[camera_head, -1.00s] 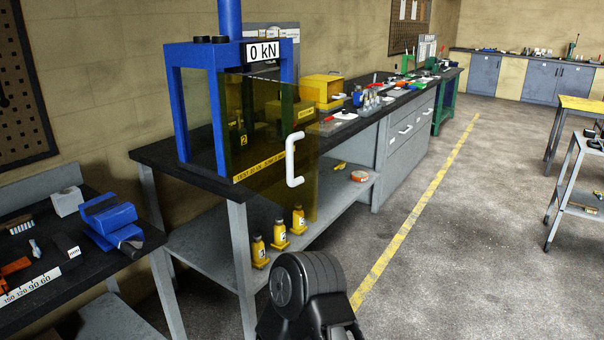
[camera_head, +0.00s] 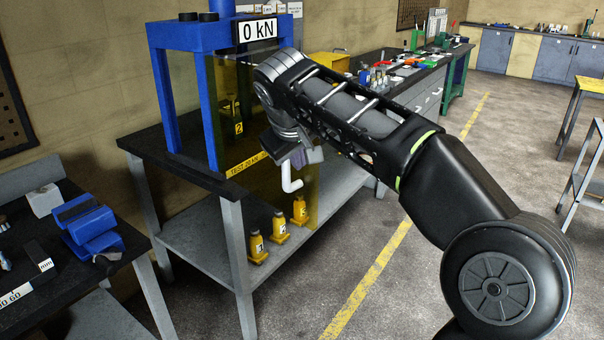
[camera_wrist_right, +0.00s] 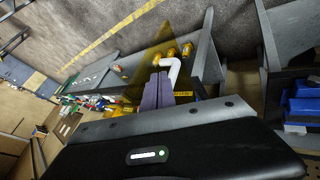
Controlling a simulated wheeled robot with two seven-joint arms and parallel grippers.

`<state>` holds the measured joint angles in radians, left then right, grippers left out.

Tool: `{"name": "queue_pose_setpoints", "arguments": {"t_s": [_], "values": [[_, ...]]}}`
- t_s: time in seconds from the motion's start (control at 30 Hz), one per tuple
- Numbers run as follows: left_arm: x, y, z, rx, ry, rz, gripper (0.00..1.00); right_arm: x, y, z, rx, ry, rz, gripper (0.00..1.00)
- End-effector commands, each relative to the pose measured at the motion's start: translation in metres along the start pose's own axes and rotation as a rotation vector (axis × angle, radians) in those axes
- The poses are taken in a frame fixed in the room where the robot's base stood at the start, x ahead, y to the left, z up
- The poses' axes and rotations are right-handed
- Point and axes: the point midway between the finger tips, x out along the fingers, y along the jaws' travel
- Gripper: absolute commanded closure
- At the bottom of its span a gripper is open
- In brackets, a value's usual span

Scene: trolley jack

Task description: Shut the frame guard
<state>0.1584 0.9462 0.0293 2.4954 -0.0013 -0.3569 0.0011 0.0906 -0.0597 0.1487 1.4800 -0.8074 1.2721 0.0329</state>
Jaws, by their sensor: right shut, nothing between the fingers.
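The frame guard (camera_head: 228,110) is a see-through amber panel on the blue press frame (camera_head: 163,90). It stands out from the front left post, at an angle to the frame. Its white handle (camera_head: 291,182) shows below my right gripper (camera_head: 303,157), which is in front of the panel. My arm hides the handle's upper part and much of the panel. In the right wrist view, the shut grey fingers (camera_wrist_right: 158,90) lie beside the white handle (camera_wrist_right: 172,68), with nothing between them. I cannot tell whether they touch it. My left gripper is out of view.
Several yellow bottle jacks (camera_head: 257,247) stand on the lower shelf (camera_head: 200,235) under the guard. A cluttered bench (camera_head: 425,85) runs back to the right. A blue vise (camera_head: 90,222) sits on the left bench. The floor (camera_head: 400,290) at front right is open.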

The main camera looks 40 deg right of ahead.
Motion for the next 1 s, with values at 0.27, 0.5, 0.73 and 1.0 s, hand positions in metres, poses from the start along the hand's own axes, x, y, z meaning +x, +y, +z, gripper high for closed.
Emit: {"name": "queue_pose_setpoints", "arguments": {"t_s": [0.27,0.5,0.73,1.0], "values": [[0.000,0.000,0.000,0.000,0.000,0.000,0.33,0.001,-0.001,0.000,-0.001,-0.001,-0.001,1.00],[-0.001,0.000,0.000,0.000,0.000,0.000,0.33,0.015,-0.001,0.001,-0.002,-0.004,-0.002,1.00],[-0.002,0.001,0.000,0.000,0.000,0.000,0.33,0.050,-0.001,0.001,-0.002,-0.005,-0.003,1.00],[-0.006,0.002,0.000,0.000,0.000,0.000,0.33,0.091,-0.002,0.001,-0.003,-0.004,-0.003,1.00]]}}
